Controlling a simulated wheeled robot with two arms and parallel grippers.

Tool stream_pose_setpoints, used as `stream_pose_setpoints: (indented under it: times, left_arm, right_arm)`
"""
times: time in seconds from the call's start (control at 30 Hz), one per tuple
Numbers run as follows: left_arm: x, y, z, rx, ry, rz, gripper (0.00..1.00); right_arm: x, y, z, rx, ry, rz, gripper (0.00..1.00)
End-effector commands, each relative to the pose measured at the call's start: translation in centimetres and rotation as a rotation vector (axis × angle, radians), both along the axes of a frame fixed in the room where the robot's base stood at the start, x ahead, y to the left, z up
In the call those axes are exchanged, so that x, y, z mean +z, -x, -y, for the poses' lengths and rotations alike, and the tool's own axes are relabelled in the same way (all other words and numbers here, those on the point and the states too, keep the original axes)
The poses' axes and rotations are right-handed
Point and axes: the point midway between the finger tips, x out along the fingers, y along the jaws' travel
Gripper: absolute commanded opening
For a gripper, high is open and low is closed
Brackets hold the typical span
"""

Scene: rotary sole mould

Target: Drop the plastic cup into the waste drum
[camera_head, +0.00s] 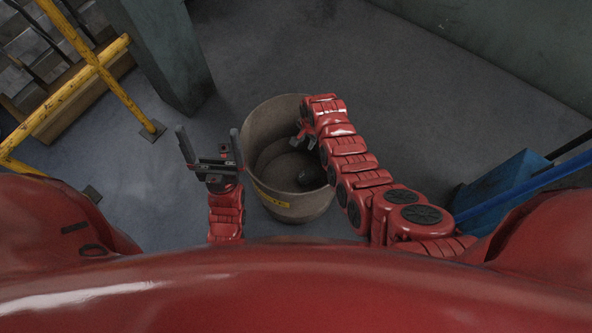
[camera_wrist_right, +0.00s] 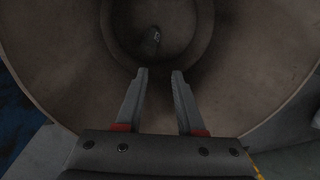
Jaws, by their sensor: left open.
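The waste drum (camera_head: 300,212) is a round, brownish-grey open drum in the middle of the head view, with a yellow label on its near side. Its inside fills most of the right wrist view (camera_wrist_right: 60,60). A small dark object (camera_wrist_right: 152,40) with a pale mark lies on the drum floor; it may be the plastic cup, but it is too dark to be sure. My right gripper (camera_wrist_right: 160,72) is over the drum mouth, its fingers apart with nothing between them. My left gripper (camera_head: 208,130) is open and empty, just left of the drum.
A yellow railing (camera_head: 95,65) and a grey-green pillar (camera_head: 165,55) stand at the upper left. A blue object (camera_head: 505,185) with bars stands at the right. The grey floor beyond the drum is clear up to a wall at the upper right.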

Motion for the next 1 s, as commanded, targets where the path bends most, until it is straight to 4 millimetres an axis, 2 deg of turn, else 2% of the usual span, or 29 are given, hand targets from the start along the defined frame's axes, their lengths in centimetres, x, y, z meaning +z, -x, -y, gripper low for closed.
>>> stream_pose_setpoints:
  times: [0.37,0.87,0.9,1.0]
  left_arm:
    - [0.1,0.0,0.0,0.000,0.000,0.000,1.00]
    - [-0.7,0.0,0.0,0.000,0.000,0.000,1.00]
    - [0.5,0.0,0.0,0.000,0.000,-0.001,1.00]
    - [1.4,0.0,0.0,0.000,0.000,0.001,1.00]
  right_arm:
    - [4.5,0.4,0.3,-0.001,-0.002,0.002,0.38]
    - [13.7,1.0,1.0,-0.001,-0.001,0.002,0.38]
    - [15.0,1.1,1.1,-0.001,-0.001,0.000,0.38]
    - [16.1,1.2,1.3,-0.003,0.000,-0.002,0.38]
